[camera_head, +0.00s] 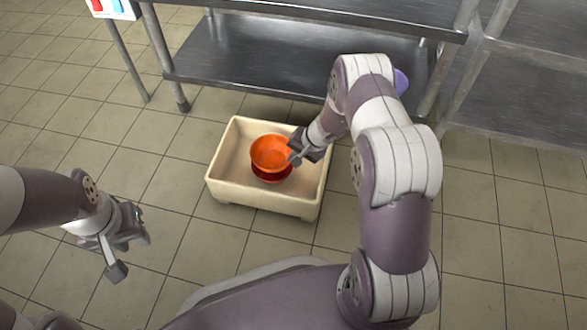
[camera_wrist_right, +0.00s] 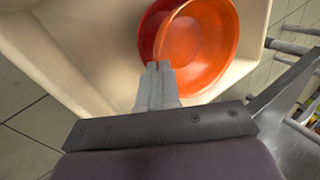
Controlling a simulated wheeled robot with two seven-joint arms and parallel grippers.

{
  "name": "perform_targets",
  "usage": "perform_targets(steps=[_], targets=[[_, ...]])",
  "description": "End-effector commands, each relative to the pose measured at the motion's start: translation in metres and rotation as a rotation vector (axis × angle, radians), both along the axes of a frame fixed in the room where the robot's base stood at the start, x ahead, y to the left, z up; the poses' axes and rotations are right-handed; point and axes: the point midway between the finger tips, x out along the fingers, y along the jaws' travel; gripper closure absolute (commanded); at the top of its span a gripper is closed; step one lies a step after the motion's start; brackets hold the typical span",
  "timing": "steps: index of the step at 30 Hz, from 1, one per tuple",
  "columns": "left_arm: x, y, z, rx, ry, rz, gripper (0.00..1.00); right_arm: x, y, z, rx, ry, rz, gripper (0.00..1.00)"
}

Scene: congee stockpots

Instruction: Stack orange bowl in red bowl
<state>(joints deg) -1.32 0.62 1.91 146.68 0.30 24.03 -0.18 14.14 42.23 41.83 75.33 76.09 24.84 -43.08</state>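The orange bowl (camera_head: 269,152) is over the red bowl (camera_head: 271,175) inside the cream bin. In the head view it covers most of the red bowl, whose lower front still shows. In the right wrist view the orange bowl (camera_wrist_right: 202,45) overlaps the red bowl (camera_wrist_right: 152,30), which shows as a crescent on the left. Whether the orange bowl rests in the red one or hangs just above it is unclear. My right gripper (camera_head: 296,155) is at the orange bowl's right rim, its fingers (camera_wrist_right: 160,70) close together on the rim. My left gripper (camera_head: 130,255) is empty, fingers apart, left of the bin.
The cream bin (camera_head: 262,204) stands on the tiled floor, its walls around both bowls. A metal shelf rack (camera_head: 290,65) stands close behind it. A purple object (camera_head: 401,82) is partly hidden behind my right arm. The floor left of the bin is clear.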

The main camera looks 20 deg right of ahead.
Motion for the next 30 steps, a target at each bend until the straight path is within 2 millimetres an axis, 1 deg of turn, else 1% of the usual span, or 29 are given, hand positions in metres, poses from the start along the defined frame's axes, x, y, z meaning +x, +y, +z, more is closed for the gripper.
perform_targets(steps=[6, 8, 10, 14, 22, 24, 25, 30], targets=[[0.000, 0.000, -0.035, 0.000, 0.000, 0.000, 0.67, 0.000, 0.001, -0.042, 0.000, 0.002, 0.000, 1.00], [0.000, 0.000, -0.036, 0.000, 0.000, 0.000, 0.67, 0.001, 0.001, -0.044, 0.000, 0.000, 0.000, 1.00], [0.000, 0.000, -0.032, 0.000, 0.000, 0.000, 0.67, 0.001, 0.001, -0.039, 0.001, -0.001, 0.000, 1.00], [0.000, 0.000, -0.031, 0.000, -0.001, 0.000, 0.67, 0.000, 0.001, -0.039, 0.000, 0.000, 0.000, 1.00], [0.000, 0.000, -0.040, 0.000, 0.000, 0.000, 0.67, 0.000, 0.001, -0.048, 0.001, 0.001, 0.000, 1.00], [0.000, 0.000, -0.038, 0.000, 0.000, 0.000, 0.67, 0.000, 0.001, -0.046, 0.001, 0.001, 0.000, 0.75], [0.000, 0.000, -0.038, 0.000, 0.000, 0.000, 0.67, 0.000, 0.001, -0.046, 0.001, 0.001, 0.000, 0.72], [0.000, 0.000, -0.038, 0.000, 0.000, 0.000, 0.67, 0.000, 0.001, -0.046, 0.001, 0.001, 0.000, 0.72]])
